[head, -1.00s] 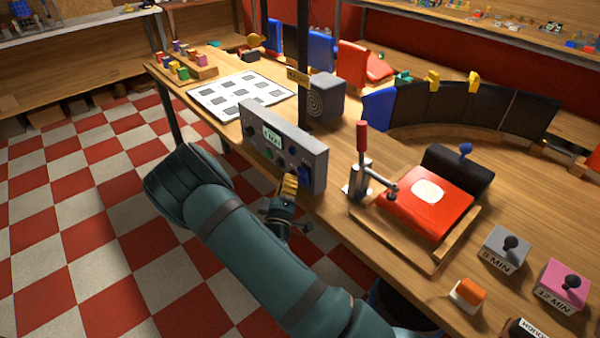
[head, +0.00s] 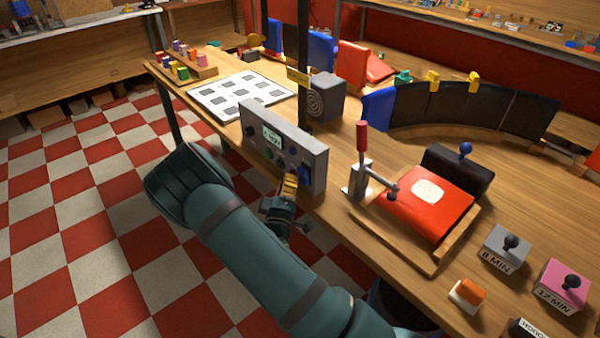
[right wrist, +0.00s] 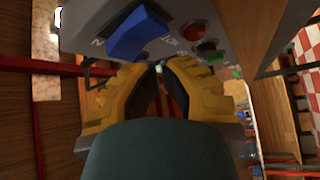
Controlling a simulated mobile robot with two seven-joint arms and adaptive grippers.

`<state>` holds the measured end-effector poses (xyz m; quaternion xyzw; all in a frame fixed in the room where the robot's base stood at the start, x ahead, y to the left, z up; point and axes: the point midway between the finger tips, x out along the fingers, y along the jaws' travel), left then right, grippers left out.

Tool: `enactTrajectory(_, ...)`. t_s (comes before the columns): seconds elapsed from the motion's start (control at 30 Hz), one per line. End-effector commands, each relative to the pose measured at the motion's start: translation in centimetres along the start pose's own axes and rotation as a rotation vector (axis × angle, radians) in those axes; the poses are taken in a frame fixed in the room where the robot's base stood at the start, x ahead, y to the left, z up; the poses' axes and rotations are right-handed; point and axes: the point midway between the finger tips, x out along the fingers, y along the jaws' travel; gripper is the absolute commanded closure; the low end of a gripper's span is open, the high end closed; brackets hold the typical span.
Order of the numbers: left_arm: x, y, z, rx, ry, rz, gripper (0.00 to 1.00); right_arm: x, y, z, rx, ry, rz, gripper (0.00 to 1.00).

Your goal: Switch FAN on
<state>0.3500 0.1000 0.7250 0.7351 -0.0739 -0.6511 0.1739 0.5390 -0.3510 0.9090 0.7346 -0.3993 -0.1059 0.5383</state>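A grey control panel (head: 283,146) stands near the table's front edge, with a small lit display and several knobs and buttons. A blue switch (head: 304,174) is at its lower right; it shows large in the right wrist view (right wrist: 138,35). I cannot read which control is marked FAN. My right gripper (head: 291,178) has yellow fingers and is at the panel's lower front, just left of the blue switch. In the right wrist view its fingertips (right wrist: 159,66) meet close to the panel face, below the blue switch, with nothing visible held. Contact is unclear. My left gripper is out of view.
A dark box with a ringed round face (head: 322,98) stands behind the panel, beside a dark post (head: 304,50). A red-handled clamp (head: 361,160) and a red pad (head: 425,205) are to the right. A white patterned sheet (head: 240,95) lies to the left.

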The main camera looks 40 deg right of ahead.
Motion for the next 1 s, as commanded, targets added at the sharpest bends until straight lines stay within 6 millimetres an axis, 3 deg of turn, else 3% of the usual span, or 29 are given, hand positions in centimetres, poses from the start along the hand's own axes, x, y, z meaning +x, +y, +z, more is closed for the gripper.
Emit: enactTrajectory(1.0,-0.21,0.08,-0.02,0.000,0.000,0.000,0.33,0.94,0.51,0.50,0.000,-0.001,0.001,1.00)
